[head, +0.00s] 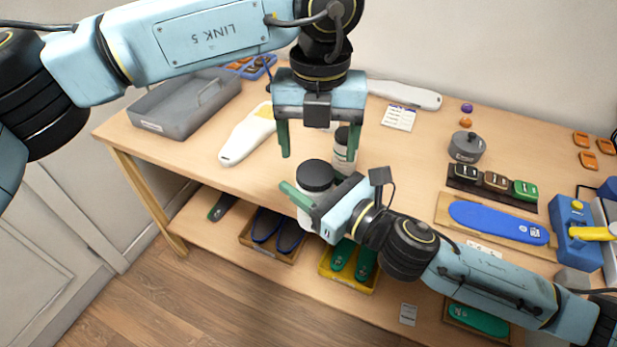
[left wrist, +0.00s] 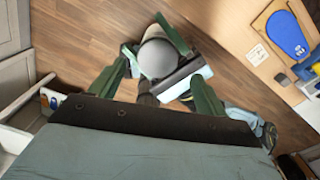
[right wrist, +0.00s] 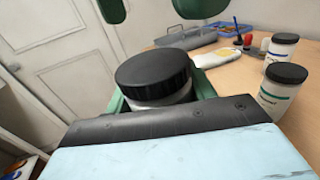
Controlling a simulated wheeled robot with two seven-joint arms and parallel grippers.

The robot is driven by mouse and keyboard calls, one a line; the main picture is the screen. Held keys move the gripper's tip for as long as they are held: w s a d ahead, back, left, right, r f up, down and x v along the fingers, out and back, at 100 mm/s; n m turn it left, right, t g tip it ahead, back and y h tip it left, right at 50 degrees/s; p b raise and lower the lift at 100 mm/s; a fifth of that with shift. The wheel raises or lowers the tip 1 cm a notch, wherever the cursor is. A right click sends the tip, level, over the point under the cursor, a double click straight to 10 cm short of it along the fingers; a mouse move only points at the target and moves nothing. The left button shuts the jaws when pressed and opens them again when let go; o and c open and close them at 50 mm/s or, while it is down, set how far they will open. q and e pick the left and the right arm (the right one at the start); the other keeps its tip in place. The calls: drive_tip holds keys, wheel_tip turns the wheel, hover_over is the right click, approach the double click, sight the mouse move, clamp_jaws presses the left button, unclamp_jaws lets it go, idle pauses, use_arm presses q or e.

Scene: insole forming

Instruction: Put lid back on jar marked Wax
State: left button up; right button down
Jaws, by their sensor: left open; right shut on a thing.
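A white jar (head: 309,212) with a black ribbed lid (head: 315,175) on top is clasped by my right gripper (head: 316,196), in front of the table's front edge. The lid also shows on it in the right wrist view (right wrist: 154,74). The jar's label is hidden, and I cannot tell how tightly the lid sits. My left gripper (head: 319,150) is open and empty, fingers pointing down, above the held jar. In the left wrist view the jar's top (left wrist: 158,58) lies between and beyond the left fingers.
Two other white jars, a rear one (right wrist: 284,47) and a nearer one (right wrist: 282,88), stand lidded on the table.

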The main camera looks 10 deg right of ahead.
sight(315, 171)
use_arm(q)
drive_tip(key=shift+a+r, duration=0.1)
drive_tip(key=shift+r, duration=0.05)
drive_tip(key=shift+c, duration=0.5)
wheel_tip(315, 171, up, 4)
drive_tip(key=n, duration=0.5)
drive_tip(key=shift+f, duration=0.25)
drive_tip(key=shift+f, duration=4.05)
drive_tip(key=c, duration=1)
drive_tip(key=m, duration=0.6)
drive_tip(key=shift+a, duration=0.1)
